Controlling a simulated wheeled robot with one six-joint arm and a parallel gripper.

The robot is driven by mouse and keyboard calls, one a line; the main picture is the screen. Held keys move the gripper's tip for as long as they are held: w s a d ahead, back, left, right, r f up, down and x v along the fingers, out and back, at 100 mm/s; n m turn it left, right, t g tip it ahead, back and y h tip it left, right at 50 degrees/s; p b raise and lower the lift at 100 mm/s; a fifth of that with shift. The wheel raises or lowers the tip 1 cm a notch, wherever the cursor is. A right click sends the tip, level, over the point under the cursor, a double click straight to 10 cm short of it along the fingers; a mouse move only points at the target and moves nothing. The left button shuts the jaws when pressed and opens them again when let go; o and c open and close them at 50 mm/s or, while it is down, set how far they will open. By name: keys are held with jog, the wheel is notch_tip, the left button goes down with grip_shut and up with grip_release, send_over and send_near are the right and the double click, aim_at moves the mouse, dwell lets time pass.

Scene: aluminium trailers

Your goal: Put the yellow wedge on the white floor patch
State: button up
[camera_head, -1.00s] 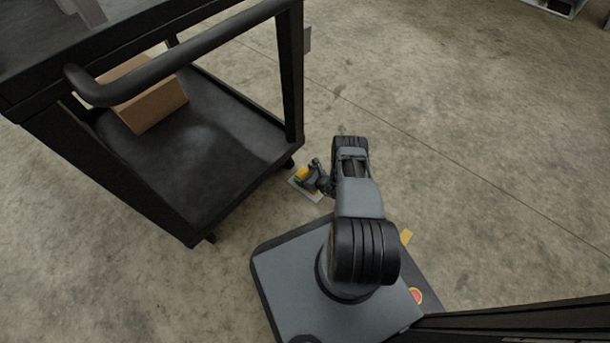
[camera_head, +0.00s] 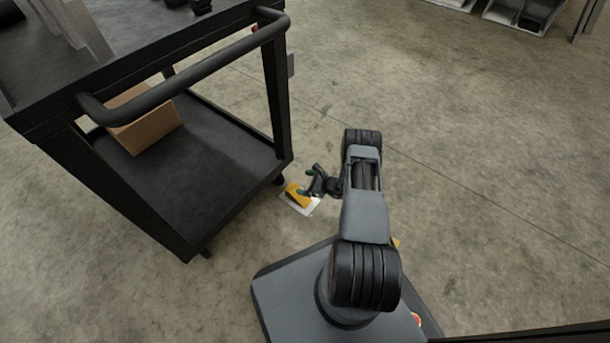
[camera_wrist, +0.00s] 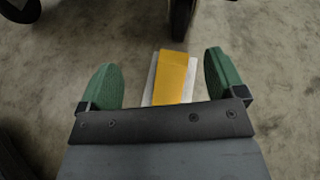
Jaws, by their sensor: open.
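The yellow wedge (camera_head: 297,195) lies on the white floor patch (camera_head: 313,205), beside the black cart. In the wrist view the wedge (camera_wrist: 171,76) sits between and a little beyond my green fingertips, with strips of the white patch (camera_wrist: 152,82) showing along its sides. My gripper (camera_head: 312,181) is open, with clear gaps between the wedge and both fingers in the wrist view (camera_wrist: 163,78). The near end of the wedge is hidden behind the gripper's body in the wrist view.
A black cart (camera_head: 225,185) with a cardboard box (camera_head: 148,128) on its lower shelf stands left of the patch. Its wheel (camera_wrist: 181,18) is just beyond the wedge. The concrete floor to the right (camera_head: 470,150) is clear. White bins (camera_head: 520,12) stand far back.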

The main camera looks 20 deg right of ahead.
jog(key=s+a+r+n+g, duration=0.1)
jog(key=a+r+n+g, duration=0.25)
jog(key=r, duration=0.45)
jog(key=a+r+n+g+y, duration=0.1)
jog(key=a+r+n+g, duration=0.15)
jog(key=r+n, duration=0.45)
jog(key=s+a+r+n+g, duration=0.1)
jog(key=a+r+n+g, duration=0.2)
jog(key=r, duration=0.7)
jog(key=s+a+r+n+t+h, duration=0.1)
jog(key=s+a+r+n+h, duration=0.1)
jog(key=s+r+n+h, duration=0.7)
jog(key=s+r+n, duration=0.4)
jog(key=s+r, duration=0.5)
jog(key=s, duration=0.2)
jog(key=shift+a+h, duration=0.15)
jog(key=shift+h, duration=0.15)
jog(key=s+r+n+g+p, duration=0.1)
jog(key=s+r+g+p, duration=0.15)
jog(key=r+p, duration=1.1)
jog(key=s+r+n+g+p, duration=0.1)
jog(key=s+r+p, duration=0.3)
jog(key=r+p, duration=0.95)
jog(key=w+r+m+t+p, duration=0.2)
jog(key=w+r+t+p, duration=0.3)
jog(key=r+p, duration=0.7)
notch_tip(320, 180, up, 2)
jog(key=shift+w+a+r, duration=0.1)
jog(key=shift+w+a, duration=0.05)
jog(key=shift+w, duration=0.55)
